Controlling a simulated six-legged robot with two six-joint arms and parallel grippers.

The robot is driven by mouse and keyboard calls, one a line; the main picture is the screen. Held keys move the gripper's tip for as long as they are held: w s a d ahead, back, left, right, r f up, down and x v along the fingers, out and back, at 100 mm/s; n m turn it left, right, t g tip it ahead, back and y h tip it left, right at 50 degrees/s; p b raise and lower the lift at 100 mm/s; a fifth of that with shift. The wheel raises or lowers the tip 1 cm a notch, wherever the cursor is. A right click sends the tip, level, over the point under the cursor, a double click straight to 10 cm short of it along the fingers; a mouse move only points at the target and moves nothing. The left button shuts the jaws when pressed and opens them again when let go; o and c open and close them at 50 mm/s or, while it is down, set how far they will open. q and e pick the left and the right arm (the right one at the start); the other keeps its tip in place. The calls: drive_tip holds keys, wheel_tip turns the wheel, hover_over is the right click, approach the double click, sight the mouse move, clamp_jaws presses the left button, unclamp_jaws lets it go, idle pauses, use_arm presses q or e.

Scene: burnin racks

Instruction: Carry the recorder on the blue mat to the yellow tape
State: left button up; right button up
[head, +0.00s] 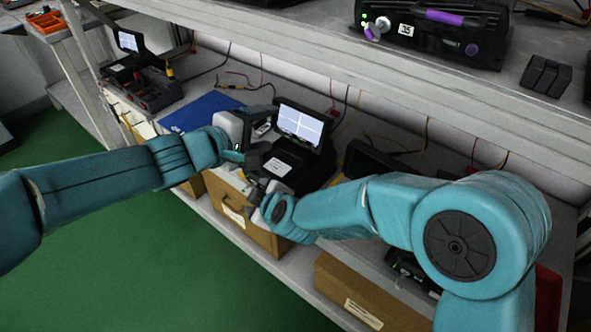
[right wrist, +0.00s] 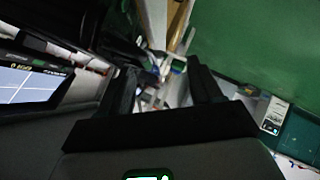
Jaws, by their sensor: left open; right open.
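A black recorder (head: 296,160) with a raised, lit screen stands on the lower shelf, just right of the blue mat (head: 196,111). Any overlap with the mat is hidden by my left gripper. My left gripper (head: 262,138) is open at the recorder's left side; contact is unclear. My right gripper (head: 256,182) is open at its front left corner, close to the body. In the right wrist view its fingers (right wrist: 165,85) are apart, and the lit screen (right wrist: 28,86) shows at the left. A small yellow patch (head: 348,157) right of the recorder may be the tape.
Another lit device (head: 135,65) stands at the far left. A dark-screened unit (head: 372,163) is partly behind my right arm. The upper shelf (head: 420,60) overhangs the back, with unit 35 (head: 430,28) on it. Cardboard boxes (head: 245,217) sit below. Thin cables hang behind.

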drive_tip(key=shift+d+r, duration=0.1)
drive_tip(key=shift+r, duration=0.15)
drive_tip(key=v, duration=1.1)
drive_tip(key=shift+s, duration=0.35)
drive_tip(key=shift+d, duration=0.1)
